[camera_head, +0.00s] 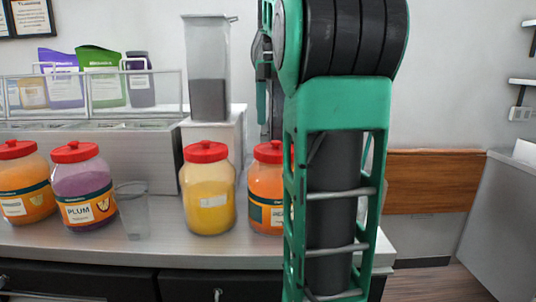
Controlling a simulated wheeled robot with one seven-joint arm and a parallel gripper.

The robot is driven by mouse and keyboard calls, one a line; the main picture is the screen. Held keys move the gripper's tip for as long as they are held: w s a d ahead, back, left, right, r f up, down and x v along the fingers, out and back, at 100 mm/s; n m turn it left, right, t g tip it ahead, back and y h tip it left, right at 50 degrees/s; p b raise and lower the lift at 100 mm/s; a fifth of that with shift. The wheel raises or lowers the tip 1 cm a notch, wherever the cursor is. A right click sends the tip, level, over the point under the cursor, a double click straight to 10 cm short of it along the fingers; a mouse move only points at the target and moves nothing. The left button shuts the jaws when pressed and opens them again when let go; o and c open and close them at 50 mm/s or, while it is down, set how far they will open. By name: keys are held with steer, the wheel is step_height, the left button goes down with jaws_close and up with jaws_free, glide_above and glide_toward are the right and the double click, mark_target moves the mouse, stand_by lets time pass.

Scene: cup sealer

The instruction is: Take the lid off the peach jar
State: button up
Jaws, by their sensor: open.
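Several wide jars with red lids stand on the counter. The plum jar (84,190) has a readable label. An orange jar (25,185) is at the far left, and a second orange jar (263,190) is at the right, partly behind my arm. All four visible lids are on. My arm fills the right centre, and its fingers cannot be made out, likely hidden behind it.
A clear empty cup (133,210) stands between the plum and yellow jars. Behind are a topping case (90,155) with pouches on top and a tall clear dispenser (208,70). The counter's front strip (120,252) is clear. A grey cabinet (500,220) is at the right.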

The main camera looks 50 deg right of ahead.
mark_target(276, 141)
step_height(276, 141, down, 2)
steer(key=shift+d+f, duration=0.1)
steer(key=shift+f, duration=0.05)
steer(key=shift+s+f, duration=0.1)
steer(key=shift+f, duration=0.9)
steer(key=shift+f, duration=0.15)
steer(key=shift+s+f, duration=0.1)
steer(key=shift+f, duration=1.45)
steer(key=c, duration=0.7)
